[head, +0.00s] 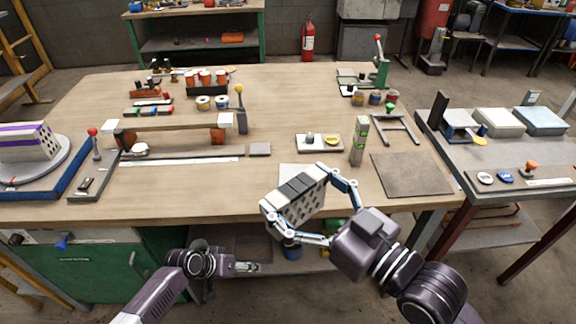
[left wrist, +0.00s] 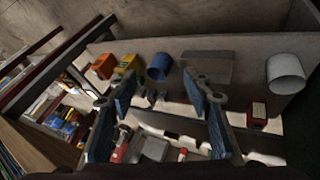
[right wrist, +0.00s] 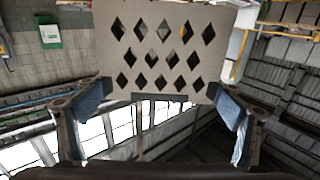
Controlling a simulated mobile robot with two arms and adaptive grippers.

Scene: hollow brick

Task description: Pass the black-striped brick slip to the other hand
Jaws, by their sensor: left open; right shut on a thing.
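The black-striped brick slip (head: 299,191) is a pale block with dark bands on top and diamond-shaped holes in its side. It is tilted in the air over the table's front edge. My right gripper (head: 304,201) is shut on it, one finger on each side. In the right wrist view the brick's holed face (right wrist: 158,50) fills the upper middle, between the blue finger pads. My left gripper (head: 250,267) is lower and to the left, in front of the table edge, apart from the brick. In the left wrist view its fingers (left wrist: 160,98) are spread and empty.
The wooden table (head: 300,100) holds a green-marked block (head: 359,140), a small tray (head: 319,143) and a grey mat (head: 411,174). A purple-striped block (head: 28,141) sits on a turntable at the left. A shelf (left wrist: 230,45) with cups and boxes lies below my left gripper.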

